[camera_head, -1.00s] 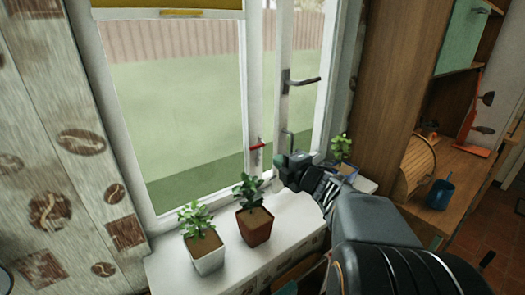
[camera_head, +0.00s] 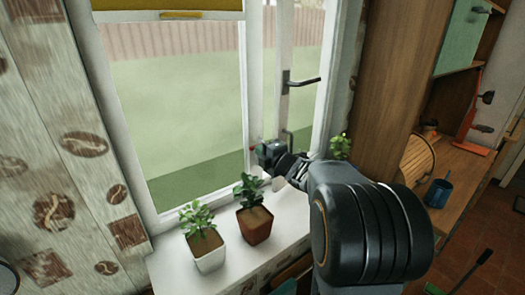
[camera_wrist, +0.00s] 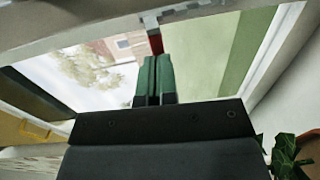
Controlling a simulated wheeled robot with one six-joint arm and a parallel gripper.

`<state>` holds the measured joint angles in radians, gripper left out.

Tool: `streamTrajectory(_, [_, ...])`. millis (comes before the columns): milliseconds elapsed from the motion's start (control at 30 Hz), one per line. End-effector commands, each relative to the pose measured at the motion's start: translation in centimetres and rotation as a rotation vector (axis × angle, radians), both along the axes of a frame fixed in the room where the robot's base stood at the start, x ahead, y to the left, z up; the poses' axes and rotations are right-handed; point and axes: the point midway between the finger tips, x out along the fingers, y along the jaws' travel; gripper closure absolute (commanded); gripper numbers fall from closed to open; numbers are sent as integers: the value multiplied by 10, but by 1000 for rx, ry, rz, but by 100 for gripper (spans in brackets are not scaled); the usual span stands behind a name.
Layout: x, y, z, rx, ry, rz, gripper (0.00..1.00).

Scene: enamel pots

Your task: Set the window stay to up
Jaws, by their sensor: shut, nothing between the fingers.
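The window stay shows in the wrist view as a small red grip (camera_wrist: 155,43) below a grey metal bracket on the white window frame (camera_wrist: 205,8). My gripper (camera_wrist: 158,58) has its green fingers together, with nothing between them. Its tips are at the lower end of the red grip, and I cannot tell whether they touch it. In the head view my gripper (camera_head: 260,148) is at the window post above the sill and hides the stay.
A plant in a white pot (camera_head: 206,252) and one in a brown pot (camera_head: 255,226) stand on the sill, left of my arm. Another plant (camera_head: 340,146) is to the right. A dark window handle (camera_head: 302,82) sits above. A wooden cabinet (camera_head: 390,80) borders the right side.

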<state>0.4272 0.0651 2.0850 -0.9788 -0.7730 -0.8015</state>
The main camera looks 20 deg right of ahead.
Motion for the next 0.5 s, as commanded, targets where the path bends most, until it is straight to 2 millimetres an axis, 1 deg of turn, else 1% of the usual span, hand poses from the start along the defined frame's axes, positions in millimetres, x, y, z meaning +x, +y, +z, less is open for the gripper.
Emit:
streamTrajectory(133, [1,0,2,-1,5,0,100])
streamTrajectory(300, [10,2,14,-15,81,2,100])
streamTrajectory(500, [17,4,14,-28,148,2,100])
